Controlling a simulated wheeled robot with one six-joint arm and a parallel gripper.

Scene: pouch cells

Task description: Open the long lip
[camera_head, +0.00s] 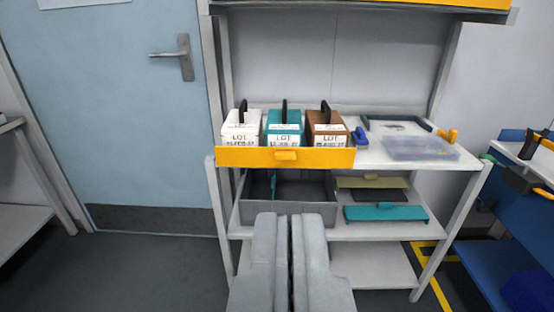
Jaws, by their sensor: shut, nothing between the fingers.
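A long yellow-orange lip (240,157) stands upright along the front left of the rack's upper shelf, with a small yellow grip at its middle. Behind it stand three lot boxes with black handles: a white one (240,127), a teal one (284,126) and a brown one (325,127). The lip covers their lower fronts. My gripper (290,216) points forward, below and in front of the lip, apart from it. Its two grey fingers are together and empty.
A grey bin (290,208) sits under the lip, partly behind my gripper. A teal panel (385,213) lies right of it. A clear tray (420,148) and a small blue item (360,138) are on the upper shelf. A blue cart (500,205) stands right; floor is clear left.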

